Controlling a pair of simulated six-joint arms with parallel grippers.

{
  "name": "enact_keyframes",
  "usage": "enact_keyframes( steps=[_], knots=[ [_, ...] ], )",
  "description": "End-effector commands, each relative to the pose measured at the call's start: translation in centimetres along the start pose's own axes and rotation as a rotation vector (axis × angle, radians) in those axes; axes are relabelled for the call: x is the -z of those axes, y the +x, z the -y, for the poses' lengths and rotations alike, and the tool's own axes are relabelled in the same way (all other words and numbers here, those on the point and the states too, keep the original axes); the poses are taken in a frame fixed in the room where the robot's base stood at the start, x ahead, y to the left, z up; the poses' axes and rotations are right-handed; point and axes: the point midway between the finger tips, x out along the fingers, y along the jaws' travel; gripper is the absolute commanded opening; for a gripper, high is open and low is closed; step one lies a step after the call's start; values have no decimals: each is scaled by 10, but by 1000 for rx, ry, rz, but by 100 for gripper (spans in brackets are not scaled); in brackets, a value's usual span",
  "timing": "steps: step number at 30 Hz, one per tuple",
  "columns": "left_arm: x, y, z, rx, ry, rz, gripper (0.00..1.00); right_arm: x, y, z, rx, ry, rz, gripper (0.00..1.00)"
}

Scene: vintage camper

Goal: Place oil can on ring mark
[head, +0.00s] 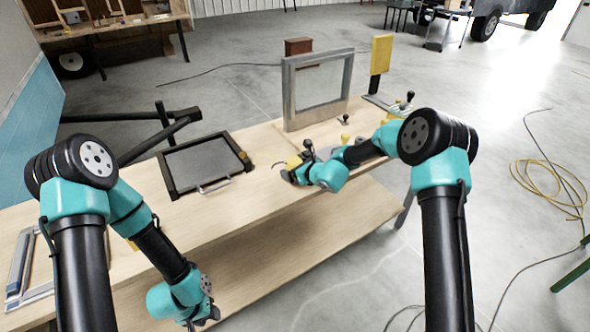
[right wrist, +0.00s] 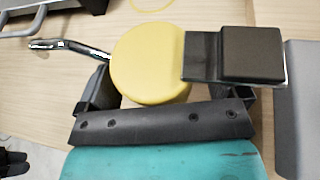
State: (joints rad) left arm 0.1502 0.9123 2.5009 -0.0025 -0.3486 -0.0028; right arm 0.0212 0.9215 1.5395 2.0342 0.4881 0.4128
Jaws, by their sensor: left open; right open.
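The oil can, with a round yellow top (right wrist: 150,62) and a chrome spout pointing left, stands between the fingers of my right gripper (right wrist: 178,95) in the right wrist view. The fingers are open around its near part, and I cannot tell whether they touch it. In the head view the can's yellow body (head: 293,161) shows on the bench beside my right gripper (head: 291,178), partly hidden. A yellow arc (right wrist: 152,5), possibly the ring mark, is cut off at the top of the wrist view. My left gripper (head: 203,318) is open and empty, low before the bench.
A black-framed tray-like panel (head: 205,162) with a handle lies left of the can on the wooden bench (head: 150,230). A grey window frame (head: 318,88) stands behind.

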Motion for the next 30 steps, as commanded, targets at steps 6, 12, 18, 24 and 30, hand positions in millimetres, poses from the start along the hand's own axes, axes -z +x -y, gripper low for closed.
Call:
enact_keyframes(
  steps=[6, 12, 18, 24, 30],
  knots=[
    [0, 0, 0, 0, 0, 0, 43, 0, 0, 0, 0, 0, 0, 92],
    [0, 0, 0, 0, 0, 0, 43, 0, 0, 0, 0, 0, 0, 84],
    [0, 0, 0, 0, 0, 0, 43, 0, 0, 0, 0, 0, 0, 65],
    [0, 0, 0, 0, 0, 0, 43, 0, 0, 0, 0, 0, 0, 45],
    [0, 0, 0, 0, 0, 0, 43, 0, 0, 0, 0, 0, 0, 32]
  ],
)
